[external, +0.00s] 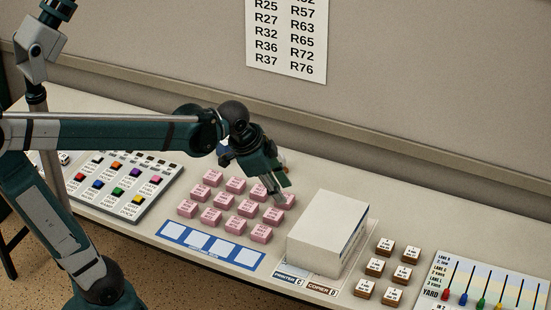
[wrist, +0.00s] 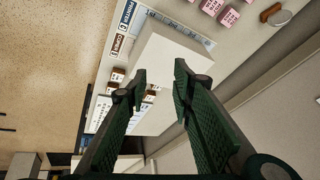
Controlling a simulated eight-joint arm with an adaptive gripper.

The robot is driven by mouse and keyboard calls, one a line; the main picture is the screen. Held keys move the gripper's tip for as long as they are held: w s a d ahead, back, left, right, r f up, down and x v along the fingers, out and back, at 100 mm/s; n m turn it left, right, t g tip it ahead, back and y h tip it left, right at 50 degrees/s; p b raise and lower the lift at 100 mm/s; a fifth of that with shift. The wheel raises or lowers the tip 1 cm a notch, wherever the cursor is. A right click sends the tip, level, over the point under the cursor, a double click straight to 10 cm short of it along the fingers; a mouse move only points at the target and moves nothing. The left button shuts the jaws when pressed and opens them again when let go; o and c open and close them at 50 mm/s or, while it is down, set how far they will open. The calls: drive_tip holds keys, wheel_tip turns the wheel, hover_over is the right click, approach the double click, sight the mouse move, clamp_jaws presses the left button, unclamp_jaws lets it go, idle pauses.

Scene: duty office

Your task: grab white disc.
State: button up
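A small whitish disc (wrist: 280,18) lies on the table at the top right of the wrist view, close to the table's back edge. I cannot make it out in the external view, where my arm may hide it. My gripper (wrist: 161,84) is open with nothing between its fingers. In the external view my gripper (external: 279,194) is over the table, near the back of the pink blocks. In the wrist view the disc lies well beyond the fingertips, up and to the right.
A large white box (external: 325,232) stands right of the pink blocks (external: 224,209). A small brown item (wrist: 269,11) lies beside the disc. Brown-based blocks (external: 376,267) and a slider board (external: 490,280) are farther right. A coloured button panel (external: 127,184) is left. A wall panel borders the back.

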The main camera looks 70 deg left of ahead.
drive_tip(key=w+a+f+m+g+p, duration=0.1)
drive_tip(key=w+a+f+m+p, duration=0.1)
drive_tip(key=w+a, duration=0.65)
drive_tip(key=w+a+f+m+g+p, duration=0.1)
drive_tip(key=w+a+f+m, duration=0.3)
drive_tip(key=a, duration=0.8)
drive_tip(key=w+a+f+m+p, duration=0.1)
drive_tip(key=a+f, duration=0.3)
drive_tip(key=a, duration=0.4)
drive_tip(key=w+a+f+m+g+h+p, duration=0.1)
drive_tip(key=a+f, duration=0.3)
drive_tip(key=a, duration=0.3)
drive_tip(key=w+a+f+m+g+h+p, duration=0.1)
drive_tip(key=a+f, duration=0.3)
drive_tip(key=a, duration=0.4)
drive_tip(key=shift+w+a+m+p, duration=0.25)
drive_tip(key=shift+a+m+p, duration=0.05)
drive_tip(key=shift+a, duration=0.05)
drive_tip(key=shift+s+a+f, duration=0.1)
drive_tip(key=shift+a+f, duration=0.35)
drive_tip(key=shift+a, duration=0.05)
drive_tip(key=shift+d+f, duration=0.2)
drive_tip(key=shift+f, duration=1.1)
